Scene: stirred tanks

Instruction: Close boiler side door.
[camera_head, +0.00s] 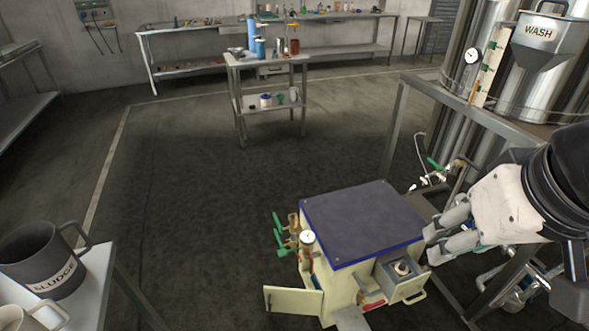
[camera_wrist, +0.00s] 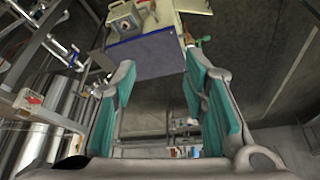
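The boiler is a cream box with a dark blue-edged top (camera_head: 365,225), low on the floor in the head view. A cream door panel (camera_head: 293,300) stands swung out at its lower left. A grey box-like compartment (camera_head: 402,278) with a pale round item inside juts from the right part of its front; it also shows in the wrist view (camera_wrist: 124,20). My gripper (camera_head: 432,242) is beside the top's right edge, apart from the cream door. In the wrist view my gripper (camera_wrist: 160,72) has its teal-padded fingers spread, with nothing held between them.
Green-handled valves and a gauge (camera_head: 307,238) stick out on the boiler's left. A metal frame and tank (camera_head: 490,60) stand at the right. A table with a SLUDGE mug (camera_head: 45,262) is at the left. Open floor (camera_head: 200,200) lies behind the boiler.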

